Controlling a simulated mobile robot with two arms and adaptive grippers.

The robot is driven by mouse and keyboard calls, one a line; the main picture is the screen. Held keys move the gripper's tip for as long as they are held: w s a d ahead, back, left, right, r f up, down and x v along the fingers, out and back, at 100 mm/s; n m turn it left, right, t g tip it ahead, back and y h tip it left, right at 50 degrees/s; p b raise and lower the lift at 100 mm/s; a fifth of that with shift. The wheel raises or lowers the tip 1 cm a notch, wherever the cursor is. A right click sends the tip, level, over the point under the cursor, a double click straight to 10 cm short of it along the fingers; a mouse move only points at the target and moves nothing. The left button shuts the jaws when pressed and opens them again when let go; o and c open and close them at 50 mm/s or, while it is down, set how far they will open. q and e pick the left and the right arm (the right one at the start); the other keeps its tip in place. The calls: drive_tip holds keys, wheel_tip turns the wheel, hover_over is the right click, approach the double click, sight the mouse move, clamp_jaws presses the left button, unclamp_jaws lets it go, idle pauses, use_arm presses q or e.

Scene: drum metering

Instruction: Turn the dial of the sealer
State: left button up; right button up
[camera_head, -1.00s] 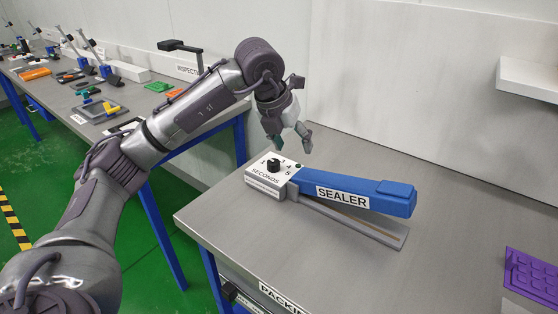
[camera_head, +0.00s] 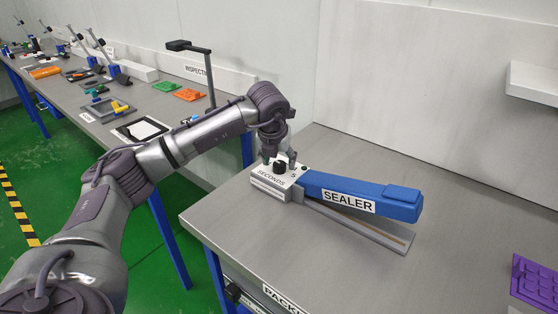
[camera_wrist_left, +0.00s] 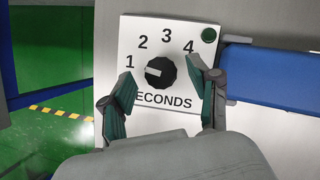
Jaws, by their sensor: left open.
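The sealer has a blue arm (camera_head: 375,196) labelled SEALER and a pale control box (camera_head: 266,184) at its left end, on the packing table. Its black dial (camera_wrist_left: 160,72) shows in the left wrist view, with a white mark pointing left, near the 1. The numbers 1 to 4 ring it; the 5 is hidden there but shows in the head view. My left gripper (camera_wrist_left: 162,92) is open, pointing down over the box, one finger on each side of the dial and slightly short of its middle. I cannot tell whether either finger touches the dial. My right gripper is not in view.
A green round button (camera_wrist_left: 208,35) sits at the box's corner. A purple tray (camera_head: 533,280) lies at the table's right edge. A white shelf (camera_head: 535,82) juts from the wall. Another bench (camera_head: 168,105) with parts stands at left.

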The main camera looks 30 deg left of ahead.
use_arm(q)
drive_tip(key=shift+w+f, duration=0.15)
drive_tip(key=shift+f, duration=0.3)
drive_tip(key=c, duration=1.1)
drive_tip(key=shift+c, duration=0.2)
